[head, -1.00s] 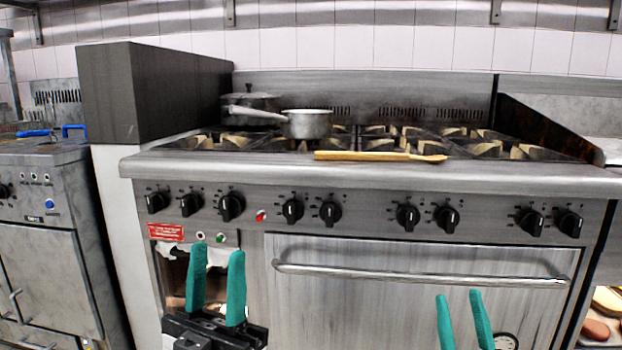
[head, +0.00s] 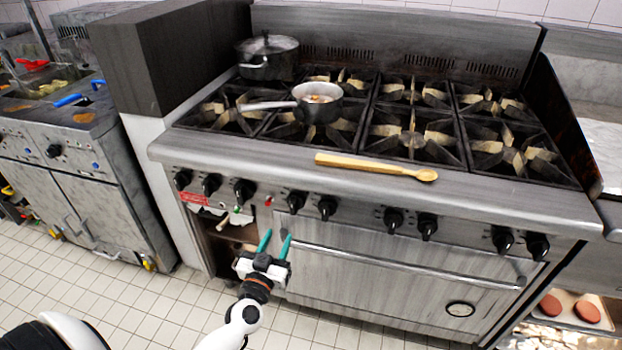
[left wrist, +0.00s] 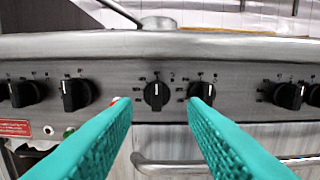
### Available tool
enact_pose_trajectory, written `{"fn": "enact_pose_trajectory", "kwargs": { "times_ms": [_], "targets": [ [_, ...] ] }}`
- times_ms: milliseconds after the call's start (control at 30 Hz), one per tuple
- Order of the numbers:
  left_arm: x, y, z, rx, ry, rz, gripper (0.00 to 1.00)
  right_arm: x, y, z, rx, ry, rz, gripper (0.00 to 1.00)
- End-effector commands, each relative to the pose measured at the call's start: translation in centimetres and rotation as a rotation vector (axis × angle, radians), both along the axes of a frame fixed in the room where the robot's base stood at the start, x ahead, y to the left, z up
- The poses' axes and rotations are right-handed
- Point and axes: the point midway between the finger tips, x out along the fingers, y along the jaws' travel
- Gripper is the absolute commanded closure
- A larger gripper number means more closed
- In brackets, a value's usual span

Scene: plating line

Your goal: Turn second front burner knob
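A row of black burner knobs runs along the stove's front panel, with their white marks pointing about upward. I cannot tell which one the task means by second front. My left gripper (head: 276,240) is open and empty in front of the oven, below the knob right of the red light (head: 297,201). In the left wrist view that knob (left wrist: 156,95) shows between the two teal fingers, apart from them. The knob to its right (left wrist: 202,92) is partly covered by the right finger's tip. My right gripper is out of view.
A wooden spoon (head: 372,166) lies on the stove's front ledge. A small saucepan (head: 318,109) and a lidded pot (head: 268,60) stand on the burners. The oven handle (head: 400,262) sticks out below the knobs. The floor (head: 150,310) in front is clear.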

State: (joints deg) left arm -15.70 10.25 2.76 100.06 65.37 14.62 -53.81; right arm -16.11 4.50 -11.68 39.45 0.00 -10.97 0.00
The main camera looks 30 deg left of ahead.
Motion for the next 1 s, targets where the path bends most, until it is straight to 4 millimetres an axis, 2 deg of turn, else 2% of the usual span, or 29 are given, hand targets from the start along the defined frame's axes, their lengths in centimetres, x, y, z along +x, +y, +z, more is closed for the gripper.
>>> {"fn": "enact_pose_trajectory", "kwargs": {
  "times_ms": [33,100,200,367,700,900,1000],
  "targets": [
    [-0.4,0.5,0.4,0.001,0.028,0.006,0.61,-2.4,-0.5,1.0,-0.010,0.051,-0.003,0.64],
    [-0.8,0.9,-0.1,-0.001,0.049,0.011,0.61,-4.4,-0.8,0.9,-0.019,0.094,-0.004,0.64],
    [-0.6,1.2,-0.6,0.000,0.060,0.014,0.61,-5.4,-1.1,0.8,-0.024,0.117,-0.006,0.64],
    [1.4,1.6,-0.6,-0.001,0.056,0.014,0.61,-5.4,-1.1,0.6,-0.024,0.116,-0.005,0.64],
    [8.0,3.1,-0.6,0.000,0.056,0.013,0.61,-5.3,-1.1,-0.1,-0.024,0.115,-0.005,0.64],
    [10.2,3.7,-0.7,-0.001,0.055,0.013,0.61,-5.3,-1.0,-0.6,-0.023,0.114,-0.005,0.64],
    [10.7,3.8,-0.7,0.000,0.057,0.012,0.61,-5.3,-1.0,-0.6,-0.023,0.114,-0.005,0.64]
  ]
}}
